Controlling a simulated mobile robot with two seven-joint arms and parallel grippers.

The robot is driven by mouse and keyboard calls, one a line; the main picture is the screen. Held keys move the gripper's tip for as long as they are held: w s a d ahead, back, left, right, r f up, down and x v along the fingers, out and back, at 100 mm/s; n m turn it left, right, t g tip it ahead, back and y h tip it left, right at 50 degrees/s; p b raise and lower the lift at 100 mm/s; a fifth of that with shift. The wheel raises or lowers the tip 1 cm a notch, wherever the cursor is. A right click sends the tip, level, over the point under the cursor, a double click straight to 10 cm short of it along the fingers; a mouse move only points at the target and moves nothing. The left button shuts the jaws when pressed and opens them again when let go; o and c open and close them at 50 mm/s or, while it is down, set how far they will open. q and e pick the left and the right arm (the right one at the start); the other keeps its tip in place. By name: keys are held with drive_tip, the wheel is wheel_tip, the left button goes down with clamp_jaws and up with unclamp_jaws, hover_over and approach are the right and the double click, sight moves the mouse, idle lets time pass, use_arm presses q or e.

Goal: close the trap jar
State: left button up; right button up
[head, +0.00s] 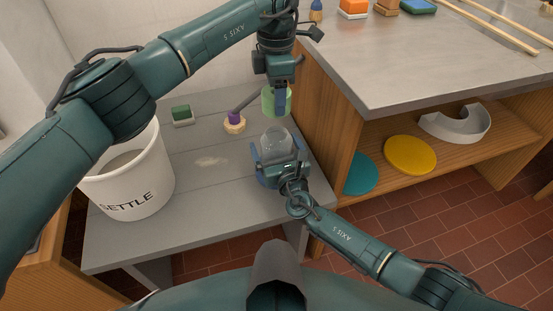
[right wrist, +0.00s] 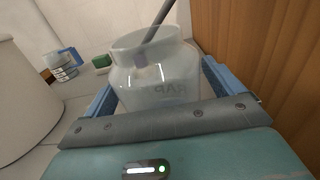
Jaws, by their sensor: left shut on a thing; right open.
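The trap jar (head: 276,138) is a clear glass jar standing upright at the right side of the grey bench, its mouth uncovered. It fills the middle of the right wrist view (right wrist: 160,80), with faint lettering on its side. My right gripper (head: 278,158) is open, with a blue finger on each side of the jar; contact is not clear. My left gripper (head: 280,97) points down behind and above the jar.
A green block (head: 182,115) and a white SETTLE bucket (head: 130,185) stand further left. A wooden cabinet side (head: 315,125) rises close right of the jar.

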drive_tip(key=shift+c, duration=0.3)
drive_tip(key=c, duration=1.4)
use_arm(q)
drive_tip(key=shift+f, duration=2.5)
drive_tip(key=shift+f, duration=0.1)
drive_tip(key=shift+f, duration=0.8)
drive_tip(key=shift+f, duration=0.55)
